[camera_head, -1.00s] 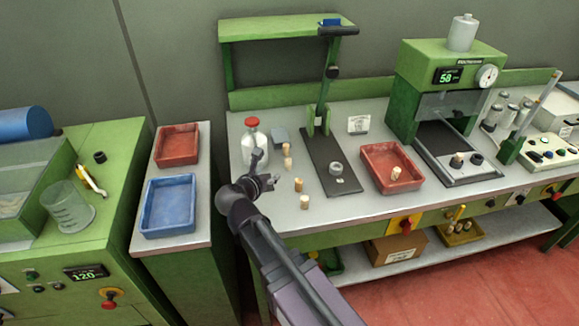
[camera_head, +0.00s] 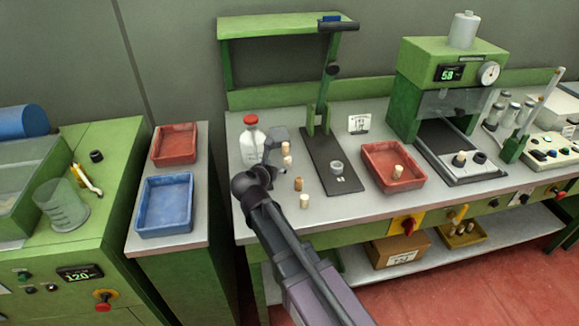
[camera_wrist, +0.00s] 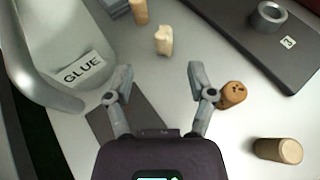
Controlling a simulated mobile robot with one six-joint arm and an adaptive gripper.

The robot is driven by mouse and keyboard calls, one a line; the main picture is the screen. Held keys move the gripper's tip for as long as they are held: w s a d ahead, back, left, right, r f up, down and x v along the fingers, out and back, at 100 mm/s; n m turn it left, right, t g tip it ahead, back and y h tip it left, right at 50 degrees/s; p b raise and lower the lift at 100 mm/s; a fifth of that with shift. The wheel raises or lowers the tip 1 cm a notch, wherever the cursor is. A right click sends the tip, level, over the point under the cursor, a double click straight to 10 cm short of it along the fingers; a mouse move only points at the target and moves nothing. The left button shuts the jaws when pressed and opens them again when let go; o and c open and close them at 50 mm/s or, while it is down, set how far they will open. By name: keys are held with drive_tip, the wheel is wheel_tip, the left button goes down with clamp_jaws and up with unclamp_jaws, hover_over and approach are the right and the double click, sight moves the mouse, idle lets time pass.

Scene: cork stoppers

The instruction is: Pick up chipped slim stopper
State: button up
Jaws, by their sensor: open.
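A slim pale stopper with an uneven, chipped-looking top (camera_wrist: 163,40) stands on the bench, ahead of my open fingers in the wrist view; in the head view it appears as the second stopper from the back (camera_head: 286,160). My gripper (camera_wrist: 162,82) is open and empty, with its fingertips apart and short of that stopper. A brown, pitted stopper (camera_wrist: 232,93) is beside my right finger. Another slim stopper (camera_wrist: 139,11) is at the top edge. In the head view my arm largely hides the gripper.
A glue bottle (camera_head: 252,146) with a red cap stands close on the left. A dark press base (camera_head: 326,165) carrying a metal ring (camera_wrist: 268,17) lies to the right. A red tray (camera_head: 415,184) holding a stopper is farther right. Bare bench lies between the stoppers.

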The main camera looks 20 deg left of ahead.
sight(286, 160)
drive_tip(key=shift+w+f, duration=0.2)
drive_tip(key=shift+w, duration=0.4)
drive_tip(key=shift+w, duration=0.1)
drive_tip(key=shift+d+b+x, duration=0.2)
drive_tip(key=shift+b+x, duration=0.95)
drive_tip(key=shift+x, duration=1.4)
drive_tip(key=c, duration=0.8)
